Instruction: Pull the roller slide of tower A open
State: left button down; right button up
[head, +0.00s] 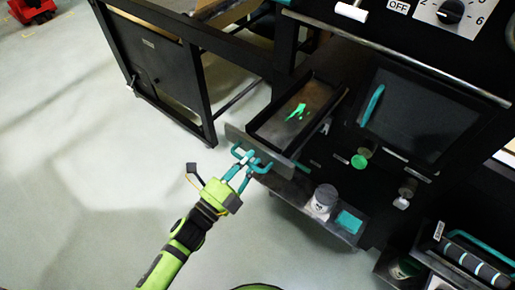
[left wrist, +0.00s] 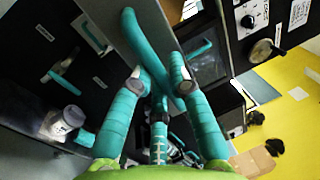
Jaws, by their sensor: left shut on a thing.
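The slide (head: 282,122) is pulled out of the black machine like a drawer, its grey front plate tilted in the picture, with green residue inside. My left gripper (head: 249,163) is at the teal handle on the slide's front plate. In the left wrist view the fingers (left wrist: 156,84) are closed around the teal handle (left wrist: 146,48), in front of the grey plate (left wrist: 150,22). My right gripper is not in view.
A shelf below the slide holds a white-lidded jar (head: 323,199) and a teal block (head: 349,221). A closed dark door (head: 408,115) with a teal handle is to the right. A black cabinet (head: 165,70) stands to the left. The pale floor (head: 90,180) at left is clear.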

pick_arm(q)
jog(key=v, duration=0.3)
jog(key=shift+a+r, duration=0.1)
jog(key=shift+r, duration=0.2)
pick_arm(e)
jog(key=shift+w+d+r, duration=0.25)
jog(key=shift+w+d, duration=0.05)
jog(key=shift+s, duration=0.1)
pick_arm(q)
jog(key=c, duration=1.2)
grip_release()
jog(key=shift+o, duration=0.2)
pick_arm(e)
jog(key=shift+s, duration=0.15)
